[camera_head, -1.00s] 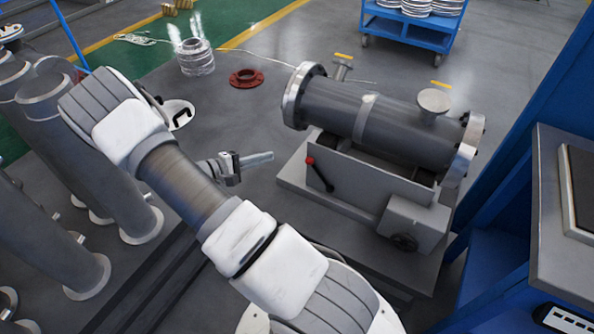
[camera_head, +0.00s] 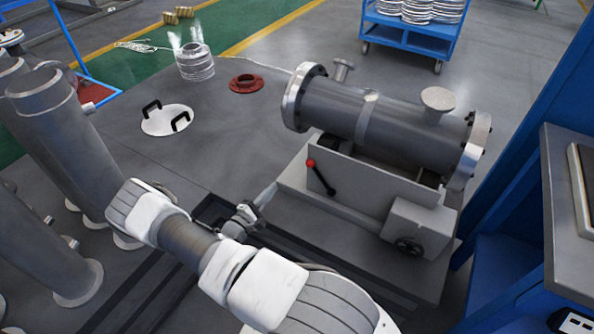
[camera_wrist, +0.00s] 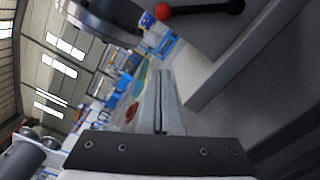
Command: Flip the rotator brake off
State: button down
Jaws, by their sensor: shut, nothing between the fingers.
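The brake lever (camera_head: 320,177) is a black handle with a red knob, on the front plate of the rotator base (camera_head: 365,185). It slants, with the red knob at the upper left. In the wrist view the lever (camera_wrist: 205,9) shows at the top, red knob to the left. A grey flanged shell (camera_head: 380,118) lies on the rotator. My gripper (camera_head: 270,192) is left of and below the lever, apart from it. In the wrist view my gripper's fingers (camera_wrist: 161,100) are together and hold nothing.
A grey box with a black handwheel (camera_head: 409,246) sits at the base's right front. Grey pipes (camera_head: 65,130) stand at left. A lid with black handles (camera_head: 167,120) and a red flange (camera_head: 246,83) lie on the floor. A blue cart (camera_head: 412,35) stands behind.

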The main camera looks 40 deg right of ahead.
aim_at(319, 175)
jog(key=d+r+b, duration=0.2)
jog(key=d, duration=0.9)
jog(key=shift+s+d+r, duration=0.15)
jog(key=shift+s+d, duration=0.05)
jog(key=shift+s, duration=0.2)
jog(key=shift+r+m, duration=0.1)
jog(key=shift+m, duration=0.2)
jog(key=shift+s+r+m, duration=0.1)
jog(key=shift+s+m, duration=0.1)
jog(key=shift+m, duration=0.1)
